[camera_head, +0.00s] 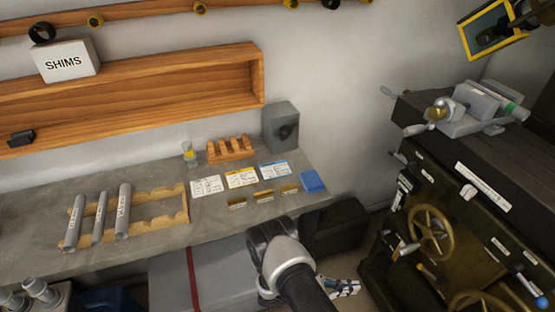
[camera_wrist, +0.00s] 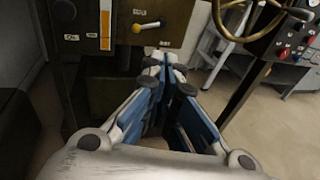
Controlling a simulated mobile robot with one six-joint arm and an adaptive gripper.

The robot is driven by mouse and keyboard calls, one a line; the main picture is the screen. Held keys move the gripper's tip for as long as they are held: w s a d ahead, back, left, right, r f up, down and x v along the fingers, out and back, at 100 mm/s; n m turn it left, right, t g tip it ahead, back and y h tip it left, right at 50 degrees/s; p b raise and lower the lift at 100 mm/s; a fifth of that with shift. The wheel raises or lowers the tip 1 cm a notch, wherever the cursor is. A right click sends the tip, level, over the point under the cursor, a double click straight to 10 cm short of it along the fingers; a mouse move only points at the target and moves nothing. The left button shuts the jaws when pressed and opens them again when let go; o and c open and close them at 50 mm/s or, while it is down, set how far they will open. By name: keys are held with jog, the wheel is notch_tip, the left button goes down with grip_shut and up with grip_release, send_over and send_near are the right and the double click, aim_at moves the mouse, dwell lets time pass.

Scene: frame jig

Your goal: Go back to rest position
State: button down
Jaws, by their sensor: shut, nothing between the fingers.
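My gripper (camera_head: 345,287) shows at the lower middle of the head view, off the bench's front right edge and low beside the machine. In the wrist view my gripper (camera_wrist: 160,62) points away with its blue and white fingers together at the tips. Nothing shows between the fingers. The wooden frame jig (camera_head: 177,207) lies on the bench (camera_head: 140,255) at the left, with several grey tubes (camera_head: 124,210) lying across it. My gripper is well apart from the jig and the tubes.
A dark machine (camera_head: 455,225) with handwheels (camera_head: 432,232) and levers stands close at the right. The bench holds cards (camera_head: 241,178), a blue block (camera_head: 312,182), a wooden rack (camera_head: 231,148) and a grey box (camera_head: 281,127). Open floor (camera_wrist: 245,115) shows right of the fingers in the wrist view.

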notch_tip(320, 180, up, 27)
jog(key=a+m+g+y, duration=0.2)
jog(key=m+g+y, duration=0.3)
jog(key=m+y, duration=0.45)
jog(key=s+a+r+m+t+y, duration=0.3)
jog(key=s+r+m+t, duration=0.1)
jog(key=s+r, duration=0.4)
jog(key=s+a+r+m+t+y, duration=0.3)
jog(key=s+r+m+t+y, duration=0.1)
jog(key=s+r, duration=0.4)
jog(key=shift+a+m+t, duration=0.25)
jog(key=shift+m+t, duration=0.05)
jog(key=shift+m, duration=0.15)
jog(key=shift+d+y, duration=0.2)
jog(key=shift+y, duration=0.05)
